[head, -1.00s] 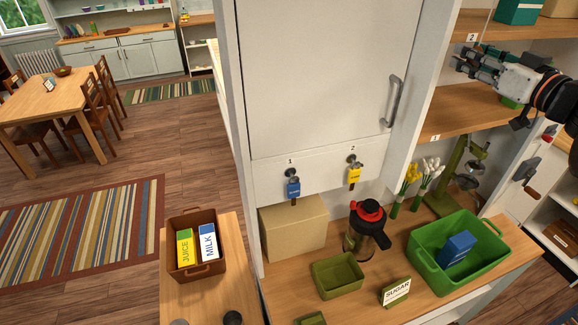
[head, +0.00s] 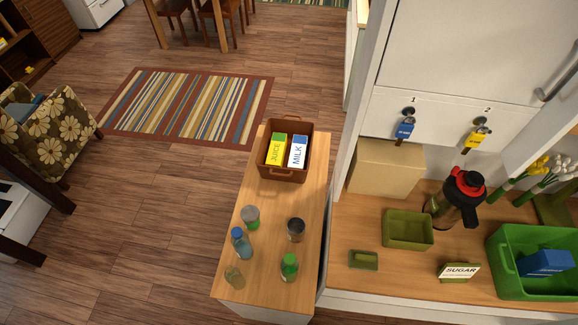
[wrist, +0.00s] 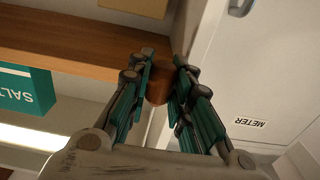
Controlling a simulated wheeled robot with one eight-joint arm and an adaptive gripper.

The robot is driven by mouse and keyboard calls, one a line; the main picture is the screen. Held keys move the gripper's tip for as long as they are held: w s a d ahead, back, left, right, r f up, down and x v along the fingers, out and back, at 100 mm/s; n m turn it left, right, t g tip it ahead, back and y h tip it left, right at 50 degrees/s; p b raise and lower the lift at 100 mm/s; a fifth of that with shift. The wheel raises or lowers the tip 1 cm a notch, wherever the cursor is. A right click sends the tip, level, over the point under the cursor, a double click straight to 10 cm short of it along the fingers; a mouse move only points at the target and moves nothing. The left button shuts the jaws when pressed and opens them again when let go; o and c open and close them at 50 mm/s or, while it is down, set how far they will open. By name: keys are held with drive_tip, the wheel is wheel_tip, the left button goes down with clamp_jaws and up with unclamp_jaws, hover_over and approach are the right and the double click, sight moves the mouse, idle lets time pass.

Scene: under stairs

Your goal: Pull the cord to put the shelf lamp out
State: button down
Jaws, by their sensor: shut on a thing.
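My gripper (wrist: 160,85) shows only in the wrist view, with its teal-padded fingers closed on a small brown, rounded knob (wrist: 157,92). The knob looks like the wooden pull of the cord. The cord itself does not show; the fingers hide part of the knob. The knob is in front of a wooden shelf edge (wrist: 80,45). The shelf lamp is not clearly visible; a bright pale strip (wrist: 28,136) shows at left, but I cannot tell whether it is the lamp.
A teal SALT box (wrist: 28,92) is left of my fingers and a white door marked METER (wrist: 265,70) is close on the right. In the head view, a green crate (head: 497,262), a dark jug (head: 440,212) and a brown basket (head: 266,160) stand on the counters.

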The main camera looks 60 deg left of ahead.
drive_tip(key=shift+f, duration=0.15)
drive_tip(key=shift+f+b, duration=0.95)
drive_tip(key=shift+f, duration=0.2)
drive_tip(key=shift+r, duration=0.15)
drive_tip(key=shift+r+p, duration=0.8)
drive_tip(key=shift+r, duration=0.45)
drive_tip(key=c, duration=1.1)
unclamp_jaws()
drive_tip(key=shift+d, duration=0.1)
